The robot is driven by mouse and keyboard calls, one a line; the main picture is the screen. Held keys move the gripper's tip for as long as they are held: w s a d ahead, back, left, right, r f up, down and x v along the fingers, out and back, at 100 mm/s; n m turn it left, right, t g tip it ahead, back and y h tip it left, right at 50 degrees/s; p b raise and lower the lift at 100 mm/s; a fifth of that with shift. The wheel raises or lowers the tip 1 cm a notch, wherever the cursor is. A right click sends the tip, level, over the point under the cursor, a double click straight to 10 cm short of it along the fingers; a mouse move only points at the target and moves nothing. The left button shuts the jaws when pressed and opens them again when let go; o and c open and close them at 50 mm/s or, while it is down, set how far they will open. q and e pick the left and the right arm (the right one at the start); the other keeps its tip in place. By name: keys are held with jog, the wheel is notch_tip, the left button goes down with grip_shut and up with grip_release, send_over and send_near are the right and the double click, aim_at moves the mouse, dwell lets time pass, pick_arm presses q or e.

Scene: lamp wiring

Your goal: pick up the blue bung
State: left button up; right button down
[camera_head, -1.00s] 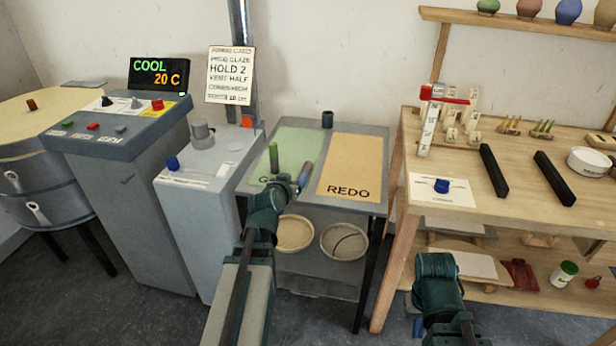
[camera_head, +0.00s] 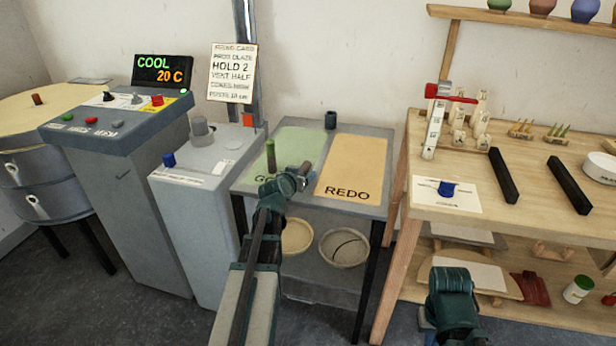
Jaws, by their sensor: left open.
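Two small blue pieces could be the blue bung, and I cannot tell which it is. One blue piece (camera_head: 168,160) stands on the grey cabinet at the left. The other blue piece (camera_head: 447,188) sits on a white card on the wooden bench at the right. My left gripper (camera_head: 304,170) is open above the grey table, between the green and tan mats, and apart from both blue pieces. It appears empty. My right arm shows at the lower right, but its gripper does not show.
A dark cup (camera_head: 330,119) stands at the table's back. Black bars (camera_head: 503,175) and a red-topped stand (camera_head: 436,115) are on the bench. The tan mat (camera_head: 356,160) is clear.

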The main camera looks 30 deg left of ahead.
pick_arm(q)
jog(key=shift+s+r, duration=0.1)
jog(key=shift+s, duration=0.05)
jog(key=shift+c, duration=0.3)
pick_arm(e)
jog(key=shift+s+r, duration=0.1)
pick_arm(q)
grip_shut()
jog(key=shift+r, duration=0.1)
